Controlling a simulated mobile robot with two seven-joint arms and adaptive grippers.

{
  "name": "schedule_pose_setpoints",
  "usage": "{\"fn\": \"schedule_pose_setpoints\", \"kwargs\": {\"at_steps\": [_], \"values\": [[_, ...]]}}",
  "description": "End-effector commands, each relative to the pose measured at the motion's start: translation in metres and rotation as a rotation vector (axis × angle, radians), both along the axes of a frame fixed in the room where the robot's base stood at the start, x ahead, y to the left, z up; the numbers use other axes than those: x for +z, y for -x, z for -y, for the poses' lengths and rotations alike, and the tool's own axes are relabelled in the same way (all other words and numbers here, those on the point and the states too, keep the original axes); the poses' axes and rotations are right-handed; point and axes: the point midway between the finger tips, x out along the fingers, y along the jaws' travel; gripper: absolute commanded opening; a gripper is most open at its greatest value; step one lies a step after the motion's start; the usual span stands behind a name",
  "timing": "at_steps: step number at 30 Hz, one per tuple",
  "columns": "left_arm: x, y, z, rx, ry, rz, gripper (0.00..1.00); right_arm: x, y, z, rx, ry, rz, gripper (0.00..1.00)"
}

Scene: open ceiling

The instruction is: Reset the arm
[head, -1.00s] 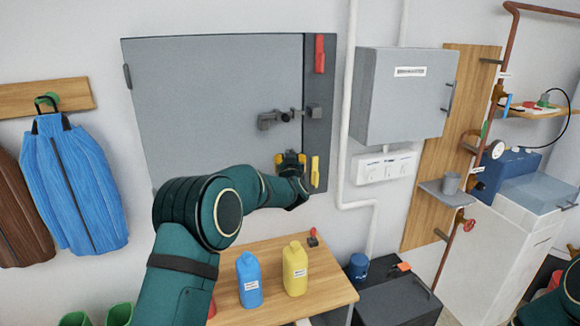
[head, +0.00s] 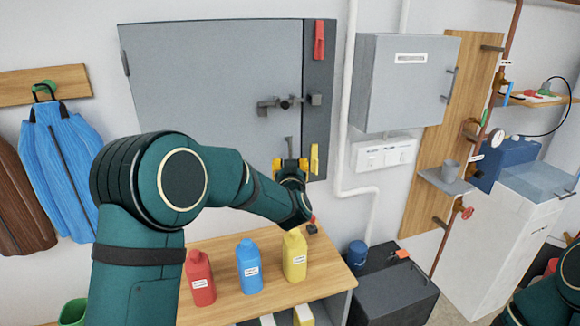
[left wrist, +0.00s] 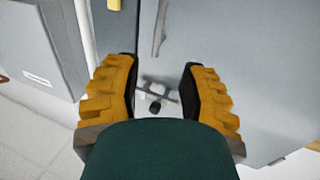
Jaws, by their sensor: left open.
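My left arm comes in from the lower left in the head view. Its gripper (head: 291,165) has yellow fingers and is in front of the lower right of the grey wall cabinet's door (head: 210,90). The left wrist view shows the fingers (left wrist: 160,80) apart, with nothing held. A grey vertical bar (head: 289,147) on the door appears just above the fingers; I cannot tell if they touch it. The door's latch (head: 283,103) is higher up. A yellow handle (head: 314,158) is just right of the gripper. Part of my right arm shows at lower right; its gripper is not in view.
A wooden bench (head: 232,299) below holds a red bottle (head: 200,280), a blue bottle (head: 249,267) and a yellow bottle (head: 294,257), close below my left forearm. A white pipe (head: 346,130) and a smaller grey box (head: 402,85) are to the right.

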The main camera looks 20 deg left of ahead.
Motion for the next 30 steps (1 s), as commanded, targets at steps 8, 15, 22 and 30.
{"fn": "schedule_pose_setpoints", "kwargs": {"at_steps": [8, 15, 22, 30], "values": [[-0.002, 0.0, 0.0, -0.002, 0.001, -0.004, 0.41, 0.0, 0.0, 0.0, 0.0, 0.0, 0.0, 0.47], [-0.086, 0.019, 0.011, -0.086, 0.052, -0.174, 0.41, -0.006, 0.001, 0.0, 0.002, 0.0, -0.002, 0.47], [-0.227, 0.087, 0.036, -0.222, 0.191, -0.514, 0.41, -0.014, 0.003, -0.001, 0.005, -0.001, -0.007, 0.47], [-0.354, 0.22, 0.068, -0.328, 0.397, -0.945, 0.41, -0.024, 0.005, -0.001, 0.009, -0.001, -0.012, 0.47]]}}
